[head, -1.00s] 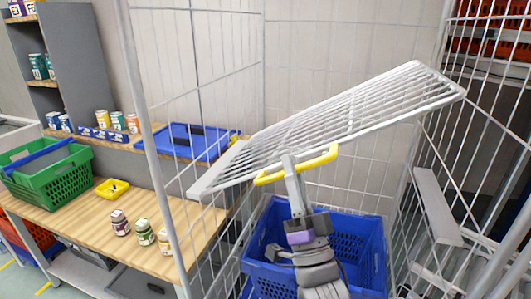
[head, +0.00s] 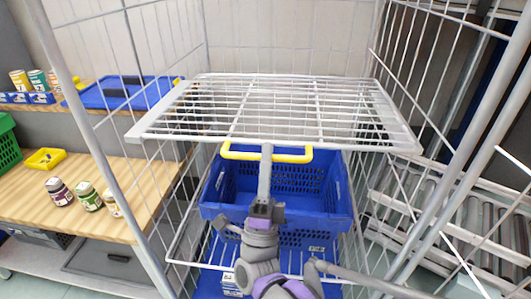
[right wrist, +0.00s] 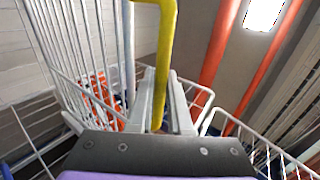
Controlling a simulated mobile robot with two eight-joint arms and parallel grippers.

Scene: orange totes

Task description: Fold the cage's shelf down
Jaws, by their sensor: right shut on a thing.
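The cage's white wire shelf (head: 163,108) now lies about level across the cage in the head view. Its yellow handle (head: 292,157) hangs at the near edge. My right gripper (head: 266,156) is shut on this handle from below. In the right wrist view the yellow bar (right wrist: 166,50) runs down between the two fingers (right wrist: 160,112). The wire cage (head: 107,165) stands around the shelf, with its near side open. Whether the shelf rests on its supports cannot be told. My left gripper is not in view.
A blue basket (head: 325,222) stands in the cage below the shelf. A roller conveyor (head: 480,215) is beyond the cage on the right.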

